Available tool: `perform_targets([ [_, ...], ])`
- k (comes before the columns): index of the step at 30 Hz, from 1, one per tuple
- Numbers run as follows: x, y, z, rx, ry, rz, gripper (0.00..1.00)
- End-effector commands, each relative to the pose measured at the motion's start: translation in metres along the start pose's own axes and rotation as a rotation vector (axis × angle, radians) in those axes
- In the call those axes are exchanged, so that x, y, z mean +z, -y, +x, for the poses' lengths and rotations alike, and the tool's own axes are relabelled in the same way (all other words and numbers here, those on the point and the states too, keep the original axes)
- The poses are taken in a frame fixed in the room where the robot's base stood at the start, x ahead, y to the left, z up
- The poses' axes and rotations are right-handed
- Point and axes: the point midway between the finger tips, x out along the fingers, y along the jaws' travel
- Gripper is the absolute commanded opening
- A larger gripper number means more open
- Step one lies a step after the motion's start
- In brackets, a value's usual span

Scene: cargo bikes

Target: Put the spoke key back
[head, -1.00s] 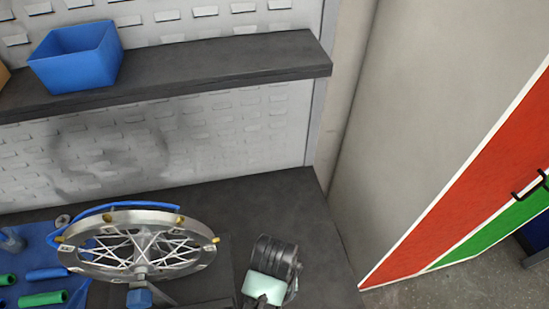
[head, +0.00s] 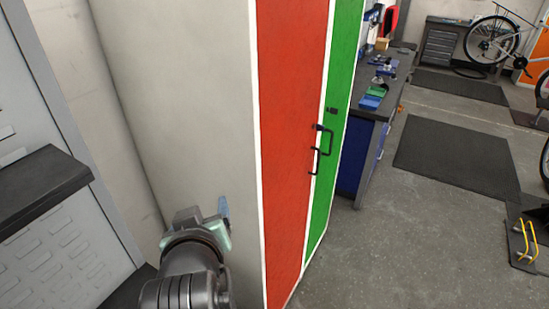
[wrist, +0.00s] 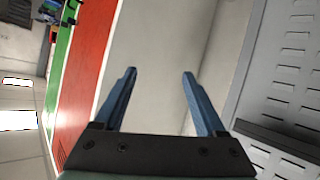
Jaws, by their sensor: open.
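My gripper (wrist: 158,75) is open in the wrist view, with two blue fingers apart and nothing between them. In the head view my gripper (head: 223,207) is raised in front of the grey side of a tall cabinet, left of its red door. I cannot make out a spoke key in either current view.
The tall cabinet has a red door (head: 290,140) and a green door (head: 340,90) with black handles (head: 320,150). A workbench (head: 368,116) with blue and green items stands beyond it. A dark shelf (head: 40,185) is at left.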

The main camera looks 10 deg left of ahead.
Motion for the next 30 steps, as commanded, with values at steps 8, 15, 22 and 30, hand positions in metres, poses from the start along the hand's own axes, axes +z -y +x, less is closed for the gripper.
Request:
perform_targets([
  [8,-0.192,-0.142,-0.149,0.323,-0.745,0.129,0.73],
  [15,-0.248,-0.182,-0.278,0.465,-1.151,0.122,0.73],
  [22,-0.255,-0.185,-0.304,0.486,-1.228,0.114,0.73],
  [30,-0.248,-0.183,-0.299,0.484,-1.223,0.115,0.73],
])
